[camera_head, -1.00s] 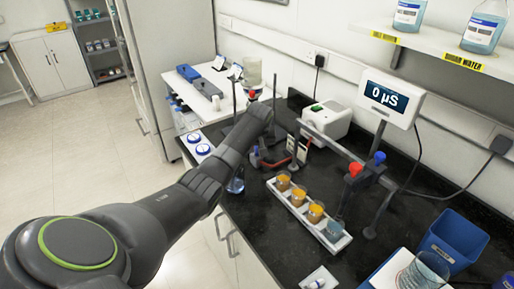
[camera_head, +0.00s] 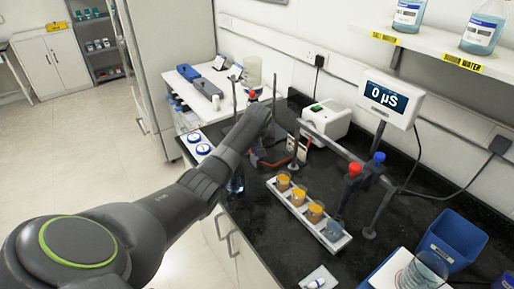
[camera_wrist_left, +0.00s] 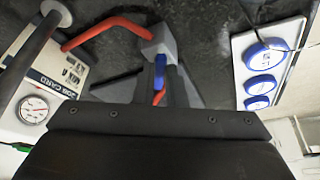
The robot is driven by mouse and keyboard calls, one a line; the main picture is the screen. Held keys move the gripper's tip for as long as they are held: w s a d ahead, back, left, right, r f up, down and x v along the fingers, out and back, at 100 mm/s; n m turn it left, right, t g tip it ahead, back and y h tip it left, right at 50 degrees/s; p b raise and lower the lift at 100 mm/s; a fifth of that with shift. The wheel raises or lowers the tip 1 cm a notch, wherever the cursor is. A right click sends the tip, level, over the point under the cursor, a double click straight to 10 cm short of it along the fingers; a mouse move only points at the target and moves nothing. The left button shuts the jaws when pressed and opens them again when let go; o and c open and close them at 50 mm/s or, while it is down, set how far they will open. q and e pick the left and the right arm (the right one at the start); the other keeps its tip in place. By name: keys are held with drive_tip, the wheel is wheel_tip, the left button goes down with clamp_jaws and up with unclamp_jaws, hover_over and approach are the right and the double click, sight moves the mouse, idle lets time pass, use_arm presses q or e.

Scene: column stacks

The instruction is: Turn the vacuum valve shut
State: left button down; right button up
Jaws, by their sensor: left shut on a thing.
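In the left wrist view a grey valve body (camera_wrist_left: 156,42) with a red hose (camera_wrist_left: 100,30) sits on the dark bench. A small blue handle (camera_wrist_left: 159,67) stands at the valve, between the fingers of my left gripper (camera_wrist_left: 170,85). The gripper is shut on this handle. Some red shows just below the blue part, and the fingers hide the rest. In the head view my left arm reaches over the bench and its wrist hides the valve. My right gripper is in neither view.
A gauge (camera_wrist_left: 34,109) with a card stands left in the wrist view, and a white tray with blue round lids (camera_wrist_left: 262,85) lies right. In the head view a rack of beakers (camera_head: 299,206), a meter display (camera_head: 389,98) and a blue bin (camera_head: 453,240) stand on the bench.

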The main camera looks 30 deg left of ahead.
use_arm(q)
drive_tip(key=m+p, duration=0.2)
drive_tip(key=shift+s+a+r+m+h, duration=0.1)
drive_tip(key=shift+a+r+m+h, duration=0.05)
drive_tip(key=shift+a+m+h, duration=0.2)
drive_tip(key=shift+a+m+t+h+p, duration=0.1)
drive_tip(key=shift+m+t+h+p, duration=0.4)
drive_tip(key=shift+m, duration=0.75)
drive_tip(key=m, duration=0.1)
drive_tip(key=m+h, duration=0.1)
drive_tip(key=shift+a+f+m+b, duration=0.2)
drive_tip(key=shift+m+b, duration=0.1)
drive_tip(key=shift+a+m+h+b, duration=0.15)
drive_tip(key=shift+m+h+b, duration=0.4)
drive_tip(key=shift+m, duration=0.4)
drive_tip(key=shift+a+m+h+b, duration=0.1)
drive_tip(key=shift+m+h+b, duration=0.2)
drive_tip(key=shift+m+b, duration=0.5)
drive_tip(key=shift+r+m, duration=0.1)
drive_tip(key=shift+m, duration=0.15)
drive_tip(key=c, duration=1.5)
unclamp_jaws()
drive_tip(key=shift+g, duration=0.3)
drive_tip(key=b+v, duration=0.3)
drive_tip(key=v, duration=1.4)
drive_tip(key=shift+s+r, duration=0.15)
